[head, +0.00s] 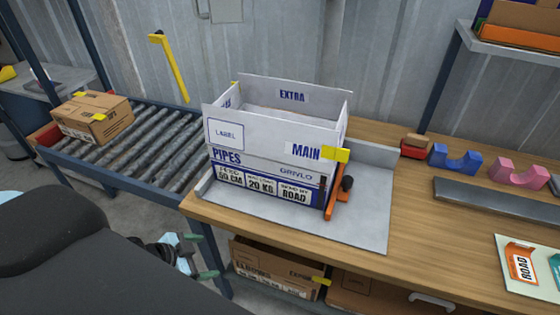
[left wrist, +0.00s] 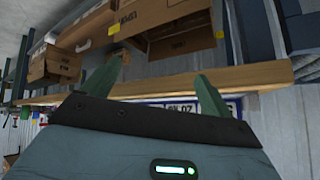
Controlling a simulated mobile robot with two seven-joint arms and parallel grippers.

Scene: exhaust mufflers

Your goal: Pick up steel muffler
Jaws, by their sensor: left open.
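I cannot make out a steel muffler in either view. My left gripper (head: 203,257) is low beside the front left of the wooden workbench (head: 420,243), below the level of its top. Its green fingers are spread apart and empty. They also show in the left wrist view (left wrist: 157,85), with the edge of a wooden board beyond them. A white open-topped box (head: 265,160) marked PIPES and MAIN stands on a grey plate (head: 365,220) on the bench. The part of its inside that shows looks empty; its floor is hidden. My right gripper is out of view.
A roller conveyor (head: 150,140) with a cardboard box (head: 92,117) lies left. Blue (head: 455,160) and pink (head: 518,172) cradles and a dark grey bar (head: 495,199) lie on the bench's right. An orange-handled clamp (head: 339,190) stands by the white box. Cardboard boxes (head: 275,270) sit under the bench.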

